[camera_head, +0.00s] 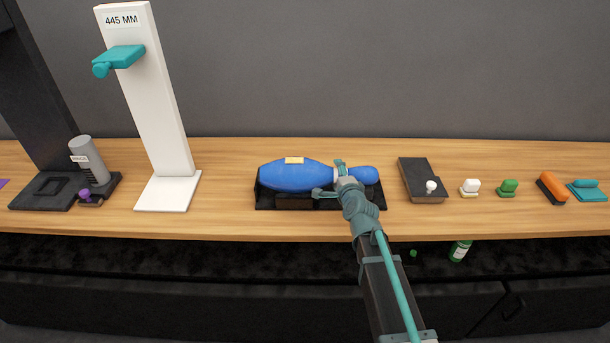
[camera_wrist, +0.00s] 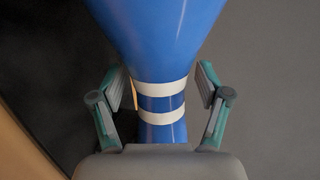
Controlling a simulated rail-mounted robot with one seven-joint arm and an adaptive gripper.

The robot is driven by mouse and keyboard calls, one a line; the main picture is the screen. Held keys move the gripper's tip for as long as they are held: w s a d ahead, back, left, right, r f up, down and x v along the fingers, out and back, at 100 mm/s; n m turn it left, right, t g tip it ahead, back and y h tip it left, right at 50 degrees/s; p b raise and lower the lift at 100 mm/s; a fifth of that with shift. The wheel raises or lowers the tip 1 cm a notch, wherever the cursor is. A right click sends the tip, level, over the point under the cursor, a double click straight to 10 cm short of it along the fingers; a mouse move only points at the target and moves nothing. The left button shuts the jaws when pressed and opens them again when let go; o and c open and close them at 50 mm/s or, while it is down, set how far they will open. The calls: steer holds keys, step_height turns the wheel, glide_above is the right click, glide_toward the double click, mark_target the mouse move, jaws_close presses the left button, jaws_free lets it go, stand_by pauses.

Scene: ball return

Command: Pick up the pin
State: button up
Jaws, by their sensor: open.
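A blue bowling pin (camera_head: 290,177) lies on its side in a black cradle (camera_head: 275,204) on the wooden table, its narrow head to the right. A small tan label is on its body. My gripper (camera_head: 331,181) is at the pin's neck. In the wrist view the blue pin (camera_wrist: 158,40) has two white stripes at its neck, and the open fingers of my gripper (camera_wrist: 160,100) stand on either side of it. A gap shows between each finger and the neck. My gripper hides part of the neck in the head view.
A white column marked 445 MM (camera_head: 150,110) with a teal piece stands to the left. A black book-like block (camera_head: 418,178) lies right of the cradle, with several small coloured items beyond it. Bare table (camera_head: 230,190) lies between column and cradle.

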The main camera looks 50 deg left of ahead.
jaws_close()
steer(key=shift+r, duration=0.1)
stand_by(0.3)
steer(key=shift+r, duration=0.85)
steer(key=s+d+r+b, duration=0.2)
steer(key=s+d+r, duration=0.7)
steer(key=d+r, duration=0.1)
steer(key=shift+d+r, duration=0.2)
steer(key=shift+r, duration=0.45)
steer(key=shift+s, duration=0.1)
